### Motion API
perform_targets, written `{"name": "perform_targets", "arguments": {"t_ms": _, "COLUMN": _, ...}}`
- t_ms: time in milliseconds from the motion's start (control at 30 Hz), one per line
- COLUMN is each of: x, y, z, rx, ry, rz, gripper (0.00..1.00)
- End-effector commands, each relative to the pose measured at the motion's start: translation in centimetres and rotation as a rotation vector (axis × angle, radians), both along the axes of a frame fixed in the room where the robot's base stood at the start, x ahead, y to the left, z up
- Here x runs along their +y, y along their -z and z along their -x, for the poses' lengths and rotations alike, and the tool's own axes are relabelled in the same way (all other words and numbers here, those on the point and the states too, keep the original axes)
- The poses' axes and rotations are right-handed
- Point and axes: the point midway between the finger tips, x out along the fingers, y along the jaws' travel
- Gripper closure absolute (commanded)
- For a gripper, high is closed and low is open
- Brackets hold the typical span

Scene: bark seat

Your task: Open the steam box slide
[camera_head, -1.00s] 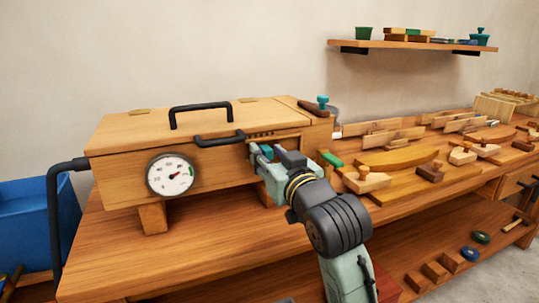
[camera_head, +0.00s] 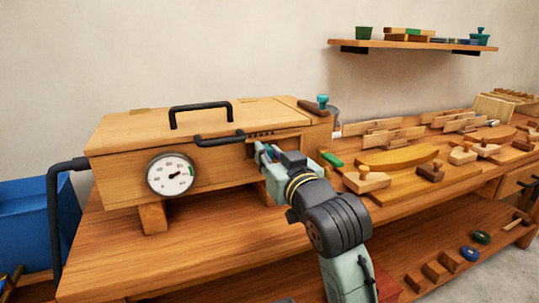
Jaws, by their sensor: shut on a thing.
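The steam box (camera_head: 118,180) is a long wooden box on the workbench, with a round dial on its front and black handles. The slide (camera_head: 288,143) is at the right part of the box front, below a row of small dark slots; my arm covers much of it. My gripper (camera_head: 268,153) is at the slide, against the box front, and is shut on a small teal part that looks like the slide's knob. The grip itself is mostly hidden by the fingers, and I cannot tell how far the slide stands open.
The workbench (camera_head: 95,255) carries wooden jigs and curved pieces to the right. A green-ended tool (camera_head: 331,159) lies close right of my gripper. A black pipe (camera_head: 55,215) and blue bin (camera_head: 25,225) are at the left. Bench space before the box is clear.

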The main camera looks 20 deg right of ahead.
Motion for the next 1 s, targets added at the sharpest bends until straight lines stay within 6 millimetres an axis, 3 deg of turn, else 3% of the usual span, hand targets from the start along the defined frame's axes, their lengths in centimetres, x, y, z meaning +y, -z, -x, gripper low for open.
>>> {"name": "perform_targets", "arguments": {"t_ms": 333, "x": -4.9, "y": 0.0, "z": -0.2, "rx": -0.001, "ry": 0.000, "rz": -0.003, "gripper": 1.00}}
{"name": "perform_targets", "arguments": {"t_ms": 667, "x": -5.6, "y": 0.0, "z": -0.2, "rx": -0.002, "ry": 0.005, "rz": -0.001, "gripper": 1.00}}
{"name": "perform_targets", "arguments": {"t_ms": 700, "x": -5.7, "y": -0.1, "z": -0.2, "rx": -0.002, "ry": 0.005, "rz": -0.001, "gripper": 0.81}}
{"name": "perform_targets", "arguments": {"t_ms": 1000, "x": -5.6, "y": 0.0, "z": -0.2, "rx": -0.001, "ry": 0.003, "rz": -0.001, "gripper": 0.62}}
